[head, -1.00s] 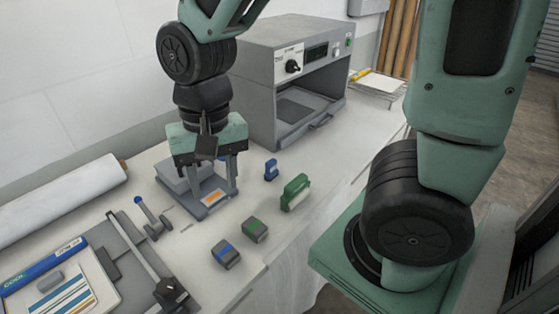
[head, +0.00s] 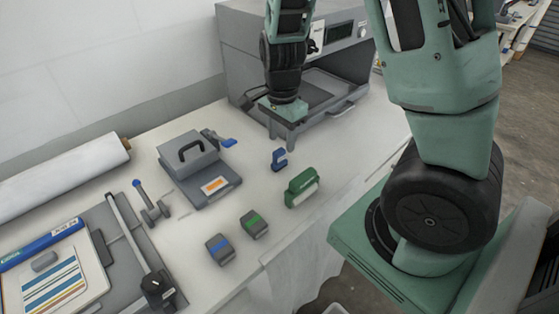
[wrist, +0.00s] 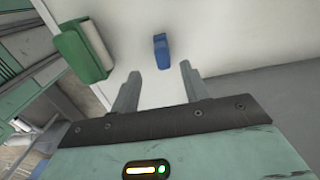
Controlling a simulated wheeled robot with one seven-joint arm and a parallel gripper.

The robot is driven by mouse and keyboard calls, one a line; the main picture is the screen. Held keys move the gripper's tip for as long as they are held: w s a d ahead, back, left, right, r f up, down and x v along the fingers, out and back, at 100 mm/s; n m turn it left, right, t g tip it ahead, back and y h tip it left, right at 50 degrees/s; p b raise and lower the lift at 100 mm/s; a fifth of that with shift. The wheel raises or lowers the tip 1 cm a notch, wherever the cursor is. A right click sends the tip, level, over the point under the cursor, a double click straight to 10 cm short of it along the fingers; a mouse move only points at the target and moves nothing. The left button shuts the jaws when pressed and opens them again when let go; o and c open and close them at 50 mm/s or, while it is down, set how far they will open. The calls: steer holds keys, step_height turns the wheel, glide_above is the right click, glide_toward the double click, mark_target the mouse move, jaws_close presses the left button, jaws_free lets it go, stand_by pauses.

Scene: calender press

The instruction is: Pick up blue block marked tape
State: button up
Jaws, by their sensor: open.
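A small blue block (head: 279,159) stands upright on the white table, in front of the grey machine; no mark on it can be read. It also shows in the wrist view (wrist: 162,52), just beyond the fingertips and roughly centred between them. My gripper (head: 282,138) is above the table behind the block, fingers pointing down. In the wrist view its two fingers (wrist: 160,72) are apart with nothing between them, and they appear clear of the block.
A green block with a pale side (head: 302,186) stands close to the right of the blue block. A grey machine (head: 240,60) with an open front stands behind. A grey press with a handle (head: 190,165) is to the left. Grey blocks with blue (head: 220,250) and green (head: 254,224) bands lie nearer.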

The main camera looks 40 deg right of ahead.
mark_target(279, 151)
steer(key=f, duration=0.7)
steer(key=shift+w+a+f, duration=0.2)
steer(key=shift+w+f, duration=0.05)
jaws_close()
